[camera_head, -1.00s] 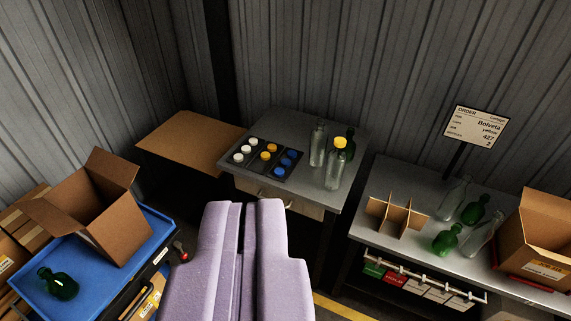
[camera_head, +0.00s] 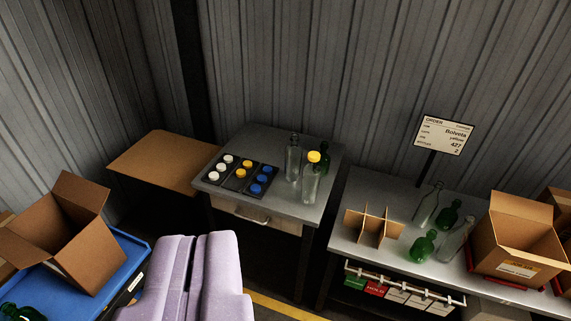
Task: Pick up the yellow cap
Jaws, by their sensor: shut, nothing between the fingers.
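Yellow caps (camera_head: 243,168) lie in the middle compartment of a black tray (camera_head: 232,183) on the grey table, between white caps (camera_head: 223,164) and blue caps (camera_head: 262,179). Another yellow cap (camera_head: 314,157) sits on top of a clear bottle (camera_head: 311,180) at the table's right side. My gripper (camera_head: 199,238) shows as pale lilac fingers at the bottom of the view, close together and empty. It is in front of the table, apart from the tray and bottles.
The grey table (camera_head: 318,148) has a drawer in front. A brown board (camera_head: 158,160) is at its left. An open box (camera_head: 58,232) stands on a blue cart (camera_head: 128,250). The right bench (camera_head: 352,190) holds a divider (camera_head: 372,226), bottles (camera_head: 424,246) and an order sign (camera_head: 444,134).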

